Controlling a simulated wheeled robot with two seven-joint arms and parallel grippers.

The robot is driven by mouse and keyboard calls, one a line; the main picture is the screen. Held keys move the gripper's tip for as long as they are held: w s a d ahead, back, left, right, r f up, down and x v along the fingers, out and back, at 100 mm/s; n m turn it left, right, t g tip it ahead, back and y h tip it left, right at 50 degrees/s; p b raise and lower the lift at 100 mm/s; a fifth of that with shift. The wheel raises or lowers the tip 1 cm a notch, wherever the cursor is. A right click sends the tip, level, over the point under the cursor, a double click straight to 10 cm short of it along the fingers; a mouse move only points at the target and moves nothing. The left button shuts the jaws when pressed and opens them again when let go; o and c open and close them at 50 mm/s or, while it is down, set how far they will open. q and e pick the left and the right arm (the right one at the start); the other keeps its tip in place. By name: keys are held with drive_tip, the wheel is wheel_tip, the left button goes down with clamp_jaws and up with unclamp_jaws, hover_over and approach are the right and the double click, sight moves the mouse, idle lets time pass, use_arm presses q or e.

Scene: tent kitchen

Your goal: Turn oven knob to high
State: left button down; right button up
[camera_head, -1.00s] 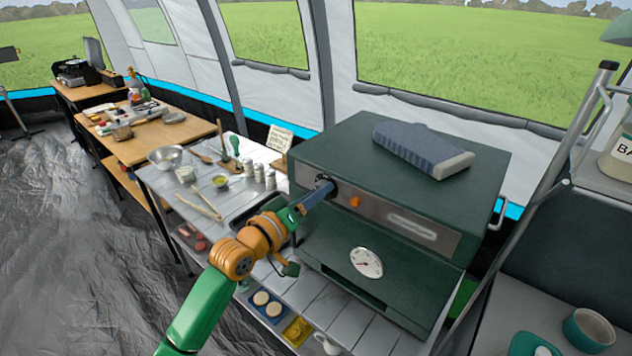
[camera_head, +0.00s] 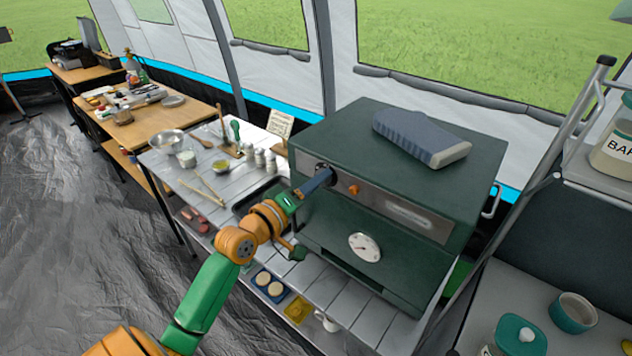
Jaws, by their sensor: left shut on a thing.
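The dark green oven (camera_head: 430,170) stands on a slatted metal table, with a grey control strip across its upper front. My left gripper (camera_head: 326,172) reaches from the left to the left end of this strip and is shut on the oven knob there. The knob (camera_head: 322,167) is mostly hidden by the gripper, so its setting cannot be read. An orange indicator or button (camera_head: 353,189) sits just right of it on the strip. A round white dial (camera_head: 364,247) shows lower on the front. My right gripper is not in view.
A folded blue-grey cloth or mitt (camera_head: 421,138) lies on the oven top. The slatted table (camera_head: 165,180) left of the oven holds bowls, jars and utensils. A metal rack (camera_head: 560,150) stands close on the right. Open floor lies at the left.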

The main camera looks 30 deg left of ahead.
use_arm(q)
drive_tip(key=shift+c, duration=2)
unclamp_jaws()
drive_tip(key=shift+s, duration=0.1)
drive_tip(key=s+b, duration=0.2)
drive_tip(key=s, duration=0.5)
drive_tip(key=shift+a+r, duration=0.15)
drive_tip(key=shift+a, duration=0.1)
drive_tip(key=shift+w, duration=0.1)
